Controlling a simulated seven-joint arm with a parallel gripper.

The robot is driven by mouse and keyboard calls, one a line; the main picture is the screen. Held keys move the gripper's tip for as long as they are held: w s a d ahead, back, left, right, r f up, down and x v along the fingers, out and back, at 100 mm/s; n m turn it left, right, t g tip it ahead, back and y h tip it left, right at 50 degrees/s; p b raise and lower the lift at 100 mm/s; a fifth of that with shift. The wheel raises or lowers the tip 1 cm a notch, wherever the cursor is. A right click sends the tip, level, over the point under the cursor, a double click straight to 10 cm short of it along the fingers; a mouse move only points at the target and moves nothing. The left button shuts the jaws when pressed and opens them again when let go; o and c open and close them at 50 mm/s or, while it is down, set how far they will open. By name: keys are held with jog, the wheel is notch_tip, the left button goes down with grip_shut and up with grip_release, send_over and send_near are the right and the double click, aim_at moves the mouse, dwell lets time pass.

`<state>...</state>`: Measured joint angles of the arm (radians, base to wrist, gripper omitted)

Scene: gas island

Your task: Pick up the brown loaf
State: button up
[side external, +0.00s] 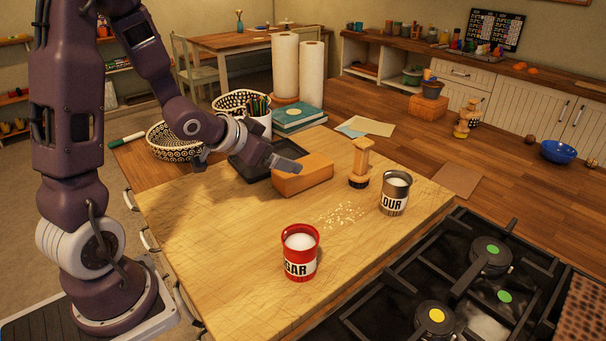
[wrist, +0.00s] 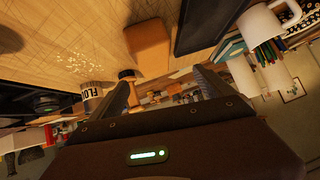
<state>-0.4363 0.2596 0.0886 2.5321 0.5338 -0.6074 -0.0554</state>
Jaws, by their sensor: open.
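The brown loaf (side external: 305,176) is a plain orange-brown block lying on the wooden board, just right of a dark tray. It also shows in the wrist view (wrist: 148,50), at the upper middle beyond the fingers. My gripper (side external: 284,164) is close to the loaf's left end in the side view and partly overlaps it there. In the wrist view my gripper (wrist: 163,90) has its two fingers spread apart with nothing between them. I cannot tell whether a finger touches the loaf.
A dark tray (side external: 246,168) lies beside the loaf. A wooden stamp-like tool (side external: 360,165), a flour tin (side external: 395,194) and a red sugar tin (side external: 300,254) stand nearby. A pencil mug (side external: 256,122) and books (side external: 297,116) are behind. The board's front left is clear; a gas hob (side external: 455,285) is right.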

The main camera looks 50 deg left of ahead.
aim_at(281, 173)
jog(key=shift+t+h, duration=0.8)
jog(key=shift+t, duration=0.1)
jog(key=f, duration=0.1)
jog(key=w+f, duration=0.1)
jog(key=f, duration=0.2)
jog(key=shift+w+a, duration=0.3)
jog(key=shift+a, duration=0.05)
jog(key=x, duration=0.7)
jog(key=shift+w+d+r, duration=0.1)
jog(key=shift+d+r, duration=0.1)
jog(key=shift+d, duration=0.05)
grip_shut()
